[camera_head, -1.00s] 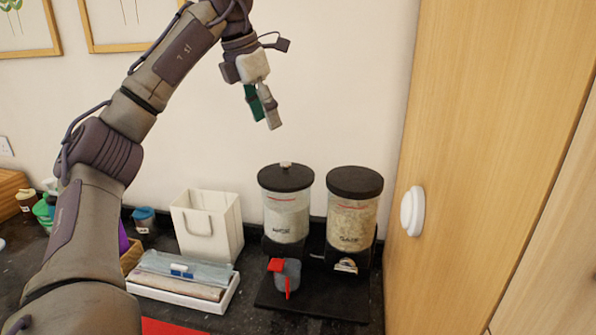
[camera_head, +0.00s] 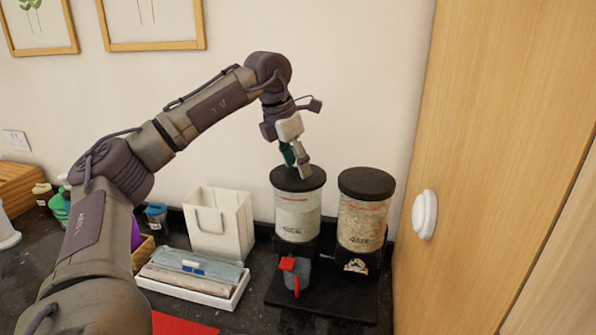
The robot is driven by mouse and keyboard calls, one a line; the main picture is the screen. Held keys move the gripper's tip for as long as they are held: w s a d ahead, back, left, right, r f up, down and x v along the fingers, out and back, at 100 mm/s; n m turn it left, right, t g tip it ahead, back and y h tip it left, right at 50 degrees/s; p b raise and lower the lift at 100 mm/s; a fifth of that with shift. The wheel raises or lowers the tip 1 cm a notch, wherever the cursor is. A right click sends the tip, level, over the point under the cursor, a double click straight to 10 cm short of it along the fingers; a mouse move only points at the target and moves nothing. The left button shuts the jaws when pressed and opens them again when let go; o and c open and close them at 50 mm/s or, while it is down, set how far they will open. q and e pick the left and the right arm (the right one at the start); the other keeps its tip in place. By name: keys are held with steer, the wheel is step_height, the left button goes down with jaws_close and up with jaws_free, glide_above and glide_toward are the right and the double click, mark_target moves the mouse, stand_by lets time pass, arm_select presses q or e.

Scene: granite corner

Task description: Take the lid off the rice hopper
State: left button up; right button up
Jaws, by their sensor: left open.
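The rice hopper (camera_head: 298,213) is the left of two clear canisters with black lids, standing on a dark base at the back right of the counter. Its label is small and hard to read. Its round black lid (camera_head: 312,183) is seated on top. My left gripper (camera_head: 297,168) is open, pointing down right at the lid. Its fingertips cover the lid's centre, so the small knob is hidden. I cannot tell whether the fingers are around the knob or just above it. My right gripper is not in view.
The second hopper (camera_head: 361,220) stands close on the right, with a wooden cabinet (camera_head: 490,150) beyond it.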

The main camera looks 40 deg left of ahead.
arm_select(q)
steer(key=shift+c, duration=0.3)
jaws_close()
steer(key=shift+r, duration=0.1)
